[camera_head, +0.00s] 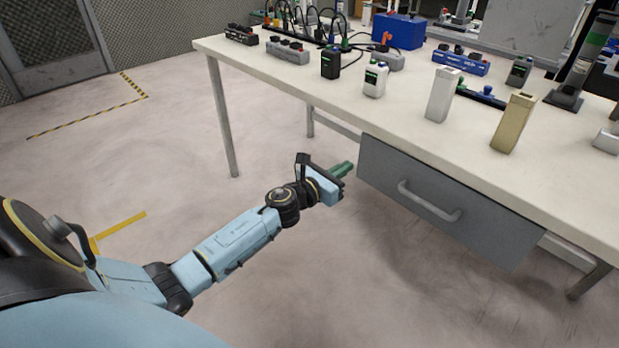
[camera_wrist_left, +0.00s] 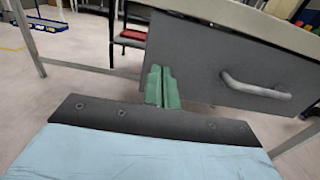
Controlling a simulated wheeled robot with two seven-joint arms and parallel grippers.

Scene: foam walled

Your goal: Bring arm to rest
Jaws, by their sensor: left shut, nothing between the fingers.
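My left arm reaches in from the left in the head view, out over the floor in front of the table. My left gripper (camera_head: 343,169) has green fingers and is shut and empty, just left of the grey drawer (camera_head: 385,180) under the tabletop. In the left wrist view the shut green fingers (camera_wrist_left: 162,88) appear in front of the drawer's left part (camera_wrist_left: 205,75). I cannot tell whether they touch it. My right gripper is not in view.
A white table (camera_head: 330,100) carries several bottles, a white box (camera_head: 442,95), a tan box (camera_head: 513,122) and a blue case (camera_head: 398,32). The drawer has a handle (camera_head: 430,202). A table leg (camera_head: 222,118) stands left of the gripper. The floor (camera_head: 130,170) at left is clear.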

